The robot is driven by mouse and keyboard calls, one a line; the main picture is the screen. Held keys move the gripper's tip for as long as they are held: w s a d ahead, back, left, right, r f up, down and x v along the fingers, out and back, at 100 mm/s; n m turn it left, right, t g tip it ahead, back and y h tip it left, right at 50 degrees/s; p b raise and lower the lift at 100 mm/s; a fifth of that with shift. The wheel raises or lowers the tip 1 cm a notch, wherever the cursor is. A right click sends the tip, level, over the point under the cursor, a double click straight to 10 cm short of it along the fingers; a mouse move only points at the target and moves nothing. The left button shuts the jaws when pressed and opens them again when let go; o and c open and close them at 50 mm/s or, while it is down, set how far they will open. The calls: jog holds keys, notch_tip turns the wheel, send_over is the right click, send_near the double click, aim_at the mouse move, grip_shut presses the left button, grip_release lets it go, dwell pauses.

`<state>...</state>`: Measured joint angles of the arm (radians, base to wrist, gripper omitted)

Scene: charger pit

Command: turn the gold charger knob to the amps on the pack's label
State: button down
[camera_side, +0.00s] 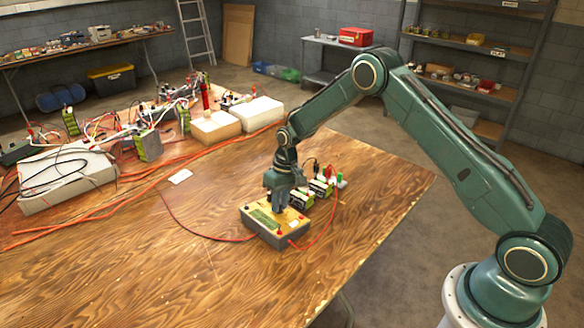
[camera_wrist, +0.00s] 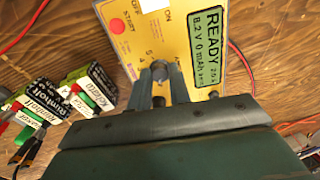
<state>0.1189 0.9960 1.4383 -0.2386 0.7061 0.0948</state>
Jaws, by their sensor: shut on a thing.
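The charger (camera_side: 262,225) is a yellow-topped box on the wooden table; in the wrist view its yellow face (camera_wrist: 190,50) fills the top middle. Its green display (camera_wrist: 208,48) reads READY, 8.2 V, 0 mAh; the small print is hard to read. My gripper (camera_wrist: 160,84) is over the charger face and shut on the knob (camera_wrist: 158,70), whose small top shows between the fingertips. The numbers 4 and 5 show left of it; its pointer is not clear. Battery packs (camera_wrist: 84,92) with black, white and green labels lie at the left; their amps are unreadable.
Red leads (camera_side: 325,225) run from the charger across the table. White and tan blocks (camera_side: 215,128) and cluttered wiring (camera_side: 150,140) fill the back left. A white card (camera_side: 180,176) lies flat. The front left tabletop is clear.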

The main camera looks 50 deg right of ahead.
jog(key=shift+m, duration=0.4)
jog(key=m, duration=0.8)
jog(key=shift+m, duration=0.3)
jog(key=m, duration=0.4)
jog(key=shift+m, duration=2.2)
jog(key=c, duration=1.3)
grip_release()
